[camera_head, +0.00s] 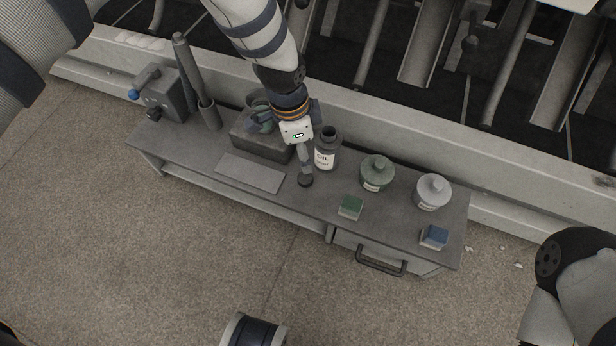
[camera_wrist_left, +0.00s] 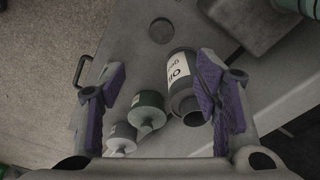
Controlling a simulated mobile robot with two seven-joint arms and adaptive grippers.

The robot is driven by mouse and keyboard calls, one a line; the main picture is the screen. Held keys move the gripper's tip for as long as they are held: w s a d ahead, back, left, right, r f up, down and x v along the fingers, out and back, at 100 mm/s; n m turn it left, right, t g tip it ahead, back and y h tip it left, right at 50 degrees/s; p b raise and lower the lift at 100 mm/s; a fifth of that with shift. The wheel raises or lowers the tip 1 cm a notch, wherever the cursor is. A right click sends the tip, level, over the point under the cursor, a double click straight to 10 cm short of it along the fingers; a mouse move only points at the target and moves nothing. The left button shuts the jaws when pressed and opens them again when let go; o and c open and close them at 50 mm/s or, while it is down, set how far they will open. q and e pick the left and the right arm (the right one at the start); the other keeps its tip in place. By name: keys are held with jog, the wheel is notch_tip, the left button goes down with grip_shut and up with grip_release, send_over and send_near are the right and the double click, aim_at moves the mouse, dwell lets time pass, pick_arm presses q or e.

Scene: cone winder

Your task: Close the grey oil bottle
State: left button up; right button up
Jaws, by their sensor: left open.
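The grey oil bottle (camera_head: 325,157) stands upright on the bench, with a white label and an open, uncapped neck. In the left wrist view the oil bottle (camera_wrist_left: 181,72) shows its dark mouth, close to the right-hand finger. A dark round disc, seemingly the cap (camera_head: 306,181), lies on the bench in front of the bottle; it also shows in the left wrist view (camera_wrist_left: 161,31). My left gripper (camera_head: 304,158) is open and empty, just left of the bottle and above the cap. Its fingers partly hide the space between them. My right gripper is out of view.
A green bottle (camera_head: 377,173) and a pale bottle (camera_head: 433,191) stand to the right. Green (camera_head: 350,207) and blue-topped (camera_head: 433,237) blocks lie in front. A grey box (camera_head: 262,139), flat plate (camera_head: 250,173) and vise-like device (camera_head: 163,96) are left. Machinery stands behind.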

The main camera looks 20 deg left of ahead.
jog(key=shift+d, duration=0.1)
pick_arm(q)
jog(key=b, duration=0.3)
send_over(305, 178)
notch_tip(305, 178, down, 7)
jog(key=shift+d, duration=0.1)
jog(key=shift+r, duration=0.1)
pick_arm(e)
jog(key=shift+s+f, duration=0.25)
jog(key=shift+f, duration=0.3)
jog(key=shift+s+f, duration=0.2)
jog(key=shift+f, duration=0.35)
pick_arm(q)
jog(key=f+b, duration=0.1)
jog(key=f, duration=0.1)
jog(key=f+b, duration=0.1)
jog(key=f, duration=0.2)
jog(key=shift+a+f, duration=0.2)
jog(key=shift+f, duration=0.1)
jog(key=shift+r, duration=0.2)
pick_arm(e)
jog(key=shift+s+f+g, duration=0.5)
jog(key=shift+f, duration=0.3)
pick_arm(q)
jog(key=c, duration=0.8)
